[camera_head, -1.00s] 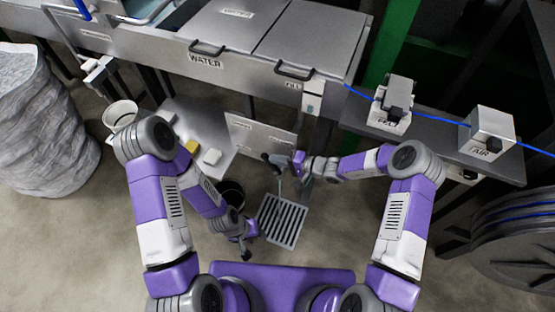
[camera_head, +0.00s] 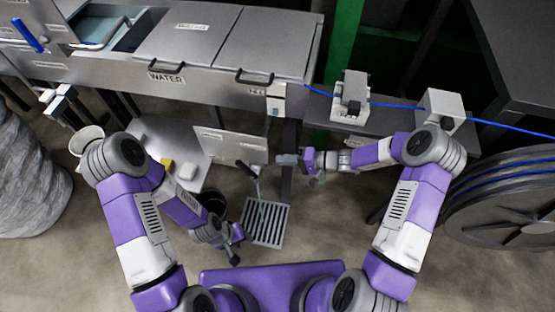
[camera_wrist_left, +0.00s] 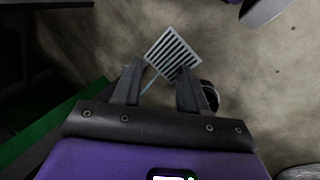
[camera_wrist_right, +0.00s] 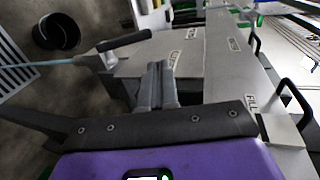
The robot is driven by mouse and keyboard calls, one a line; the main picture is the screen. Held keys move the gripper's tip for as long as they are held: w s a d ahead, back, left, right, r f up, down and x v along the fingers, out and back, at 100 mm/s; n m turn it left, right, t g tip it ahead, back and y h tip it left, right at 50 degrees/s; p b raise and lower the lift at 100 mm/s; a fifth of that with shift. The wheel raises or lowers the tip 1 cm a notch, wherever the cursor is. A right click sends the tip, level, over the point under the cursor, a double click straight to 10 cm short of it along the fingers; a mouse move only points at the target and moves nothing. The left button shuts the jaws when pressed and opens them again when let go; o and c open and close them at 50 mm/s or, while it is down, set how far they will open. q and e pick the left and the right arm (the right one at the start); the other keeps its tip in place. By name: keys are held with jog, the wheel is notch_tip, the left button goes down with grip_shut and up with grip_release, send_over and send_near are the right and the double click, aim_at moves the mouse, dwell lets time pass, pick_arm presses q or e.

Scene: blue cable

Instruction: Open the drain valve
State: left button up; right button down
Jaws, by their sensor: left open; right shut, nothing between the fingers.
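The drain valve shows as a dark lever (camera_head: 246,168) in front of the labelled panel under the tank. In the right wrist view the black lever (camera_wrist_right: 124,41) sticks out from a grey fitting, and a thin pale pipe (camera_wrist_right: 42,64) runs from it toward the floor grate. My right gripper (camera_head: 284,159) is shut and empty, to the right of the lever with a gap between; its closed fingers also show in the right wrist view (camera_wrist_right: 156,82). My left gripper (camera_head: 236,247) is open and empty, low beside the grate; its spread fingers show in the left wrist view (camera_wrist_left: 157,82).
A slatted floor grate (camera_head: 266,222) lies below the valve, with a dark bucket (camera_head: 213,199) beside it. The tank (camera_head: 225,75) with a WATER label stands behind. Two small boxes (camera_head: 350,92) joined by blue cable sit on the right shelf. A cable reel (camera_head: 510,200) stands far right.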

pick_arm(q)
jog(key=shift+c, duration=0.3)
jog(key=shift+c, duration=1.2)
grip_shut()
pick_arm(e)
jog(key=s+d+f+g+h, duration=0.1)
jog(key=s+f+h, duration=0.4)
jog(key=s, duration=0.5)
jog(key=s+d+f+g+h, duration=0.2)
jog(key=s+f+h, duration=0.3)
jog(key=s+f, duration=0.4)
jog(key=shift+s+n+g, duration=0.4)
jog(key=shift+s, duration=0.85)
jog(key=shift+d, duration=0.1)
